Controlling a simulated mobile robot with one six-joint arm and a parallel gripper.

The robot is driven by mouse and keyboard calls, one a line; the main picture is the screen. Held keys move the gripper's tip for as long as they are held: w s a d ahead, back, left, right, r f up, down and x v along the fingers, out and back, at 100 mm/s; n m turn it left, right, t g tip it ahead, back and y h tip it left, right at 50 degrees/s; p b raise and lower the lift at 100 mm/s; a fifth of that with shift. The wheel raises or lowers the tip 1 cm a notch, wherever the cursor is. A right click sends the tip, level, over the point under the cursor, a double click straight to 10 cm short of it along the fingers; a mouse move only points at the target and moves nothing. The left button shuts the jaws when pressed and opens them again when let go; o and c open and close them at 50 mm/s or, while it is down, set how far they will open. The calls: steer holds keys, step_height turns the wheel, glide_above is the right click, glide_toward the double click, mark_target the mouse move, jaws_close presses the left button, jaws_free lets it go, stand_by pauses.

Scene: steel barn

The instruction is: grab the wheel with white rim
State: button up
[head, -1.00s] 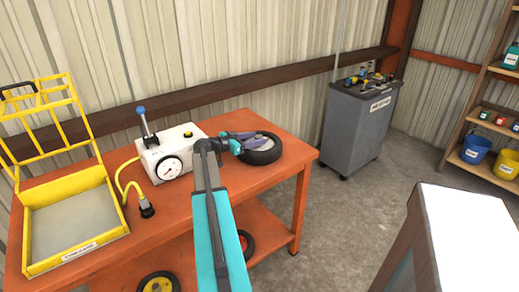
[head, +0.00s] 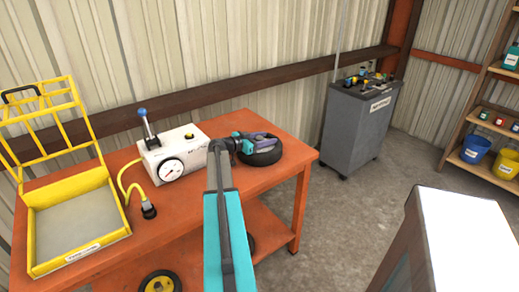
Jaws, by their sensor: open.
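A black-tyred wheel (head: 264,157) lies flat on the right part of the orange table (head: 206,206). My gripper (head: 262,143) is over the wheel's top with its purple fingers spread open. The fingers and wrist cover most of the rim, so its colour is hard to see now. Whether the fingers touch the wheel cannot be told. Another wheel with a yellow rim (head: 160,283) is on the lower shelf at the bottom of the view.
A white pump box with a gauge (head: 175,153) and yellow hose stands left of my arm. A yellow cart (head: 78,222) is at the left. A grey tool cabinet (head: 355,128) stands beyond the table's right end.

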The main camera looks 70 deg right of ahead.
steer(key=shift+s+d, duration=0.1)
stand_by(0.5)
jaws_close()
